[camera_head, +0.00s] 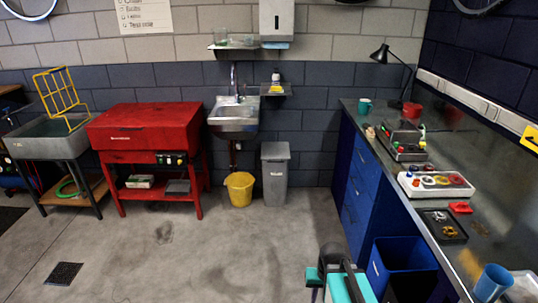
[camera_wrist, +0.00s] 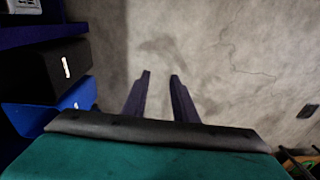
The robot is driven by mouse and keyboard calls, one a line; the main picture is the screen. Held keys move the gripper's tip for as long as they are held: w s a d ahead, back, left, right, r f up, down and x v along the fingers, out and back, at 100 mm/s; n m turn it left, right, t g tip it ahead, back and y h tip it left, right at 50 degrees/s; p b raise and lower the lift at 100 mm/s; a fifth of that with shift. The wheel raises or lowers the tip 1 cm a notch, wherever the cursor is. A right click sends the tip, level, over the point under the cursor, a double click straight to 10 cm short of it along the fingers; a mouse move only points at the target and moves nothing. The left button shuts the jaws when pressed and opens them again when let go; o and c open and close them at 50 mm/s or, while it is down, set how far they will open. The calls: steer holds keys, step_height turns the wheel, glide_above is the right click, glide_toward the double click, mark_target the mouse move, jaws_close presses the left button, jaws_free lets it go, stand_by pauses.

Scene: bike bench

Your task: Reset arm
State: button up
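My gripper (camera_wrist: 160,76) shows in the wrist view as two dark fingers that stand apart with nothing between them. Bare grey concrete floor lies beyond the fingertips. In the head view part of my arm, teal and dark grey, shows at the bottom, left of the blue bench. I cannot make out the fingers in that view.
The blue workbench (camera_head: 362,185) runs along the right, with a blue bin (camera_head: 400,258) at its near end. A blue cup (camera_head: 492,283) and parts trays are on its top. A red cabinet (camera_head: 145,127), yellow bucket (camera_head: 240,190) and grey bin (camera_head: 275,175) line the back. The middle floor is clear.

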steer(key=s+f+g+b, duration=0.5)
steer(key=s+f+b, duration=0.5)
steer(key=s+f, duration=1.6)
step_height(320, 180, down, 3)
steer(key=shift+s+a+f+n+g, duration=0.1)
steer(key=shift+s+a+n+g, duration=0.2)
steer(key=shift+a+g, duration=0.15)
